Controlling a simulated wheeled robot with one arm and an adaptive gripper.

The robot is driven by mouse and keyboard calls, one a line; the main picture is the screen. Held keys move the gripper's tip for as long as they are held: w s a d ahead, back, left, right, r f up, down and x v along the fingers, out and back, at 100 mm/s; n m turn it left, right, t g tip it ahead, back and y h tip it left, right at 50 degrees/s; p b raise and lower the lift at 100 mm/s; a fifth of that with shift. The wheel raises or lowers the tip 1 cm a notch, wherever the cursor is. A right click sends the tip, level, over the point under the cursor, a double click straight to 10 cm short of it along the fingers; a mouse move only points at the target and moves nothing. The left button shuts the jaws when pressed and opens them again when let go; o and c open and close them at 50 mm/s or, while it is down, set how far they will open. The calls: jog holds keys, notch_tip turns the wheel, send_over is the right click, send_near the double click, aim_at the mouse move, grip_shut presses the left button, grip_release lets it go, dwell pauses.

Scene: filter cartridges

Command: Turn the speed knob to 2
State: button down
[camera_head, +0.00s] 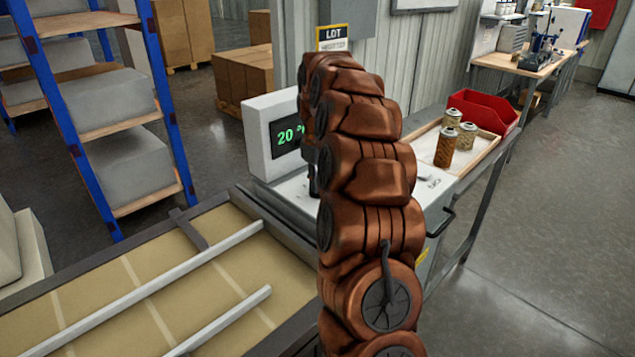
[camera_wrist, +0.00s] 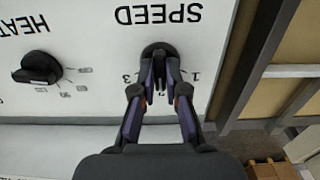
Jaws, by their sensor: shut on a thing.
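The speed knob (camera_wrist: 160,50) is dark and round and sits on a white panel (camera_wrist: 105,20) under the word SPEED, which appears upside down in the wrist view. The digits 3 and 1 show at either side of it. My gripper (camera_wrist: 160,88) is shut on the knob, and its fingers hide most of the knob and its pointer. I cannot tell which number it points to. In the head view my copper-coloured arm hides the knob and the gripper.
A dark heat knob (camera_wrist: 38,68) is beside the speed knob on the same panel. In the head view, a green display (camera_head: 290,136) reads 20. A tray (camera_head: 470,160) with several cartridges and a red bin (camera_head: 484,113) stand to the right. A conveyor (camera_head: 120,285) lies at left.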

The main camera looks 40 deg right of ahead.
jog(key=shift+s+f, duration=0.15)
jog(key=shift+f, duration=0.1)
jog(key=c, duration=0.5)
grip_release()
jog(key=shift+r, duration=0.1)
jog(key=shift+r, duration=0.2)
notch_tip(320, 180, up, 7)
jog(key=shift+f, duration=0.15)
jog(key=shift+r, duration=0.25)
dwell(0.3)
